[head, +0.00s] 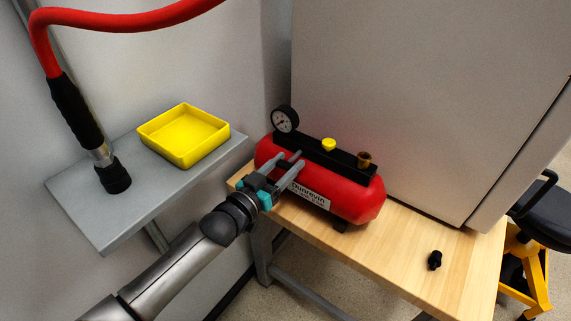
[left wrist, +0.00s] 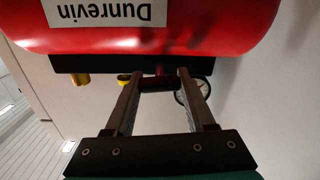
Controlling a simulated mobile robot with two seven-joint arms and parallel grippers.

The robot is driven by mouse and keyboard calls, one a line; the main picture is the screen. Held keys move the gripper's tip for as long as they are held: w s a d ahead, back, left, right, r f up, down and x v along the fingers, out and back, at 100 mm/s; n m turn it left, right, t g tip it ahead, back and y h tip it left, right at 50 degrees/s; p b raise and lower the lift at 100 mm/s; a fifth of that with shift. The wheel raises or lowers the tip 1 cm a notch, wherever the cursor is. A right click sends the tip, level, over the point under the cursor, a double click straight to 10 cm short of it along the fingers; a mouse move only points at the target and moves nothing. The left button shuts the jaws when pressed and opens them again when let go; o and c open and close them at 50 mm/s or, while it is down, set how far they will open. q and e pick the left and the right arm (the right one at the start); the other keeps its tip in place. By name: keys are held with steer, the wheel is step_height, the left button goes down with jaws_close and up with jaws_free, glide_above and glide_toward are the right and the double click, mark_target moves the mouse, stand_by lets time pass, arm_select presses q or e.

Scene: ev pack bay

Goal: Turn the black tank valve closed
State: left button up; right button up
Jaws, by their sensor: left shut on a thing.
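The red tank (head: 330,190), labelled Dunrevin, lies on the wooden bench with a black manifold (head: 345,160) along its top. It also shows upside down in the left wrist view (left wrist: 200,30). My left gripper (head: 297,159) reaches over the tank's left part. In the left wrist view its fingers (left wrist: 157,76) are shut on a dark bar, the black tank valve (left wrist: 157,85), beside the manifold. In the head view the fingers mostly hide the valve, and its turn angle cannot be told. My right gripper is not in view.
A pressure gauge (head: 285,119), yellow knob (head: 328,144) and brass fitting (head: 364,159) stand on the manifold. A small black part (head: 435,260) lies on the wooden bench (head: 400,270). A grey shelf (head: 110,225) holds a yellow tray (head: 182,160) and a red hose's end (head: 114,176). A pale cabinet (head: 420,90) stands behind.

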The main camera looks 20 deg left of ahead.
arm_select(q)
jaws_close()
steer(key=shift+m+p, duration=0.4)
steer(key=shift+m, duration=0.4)
steer(key=o, duration=0.8)
jaws_free()
steer(key=p+v, duration=0.2)
steer(key=v, duration=1.3)
steer(key=shift+s, duration=0.1)
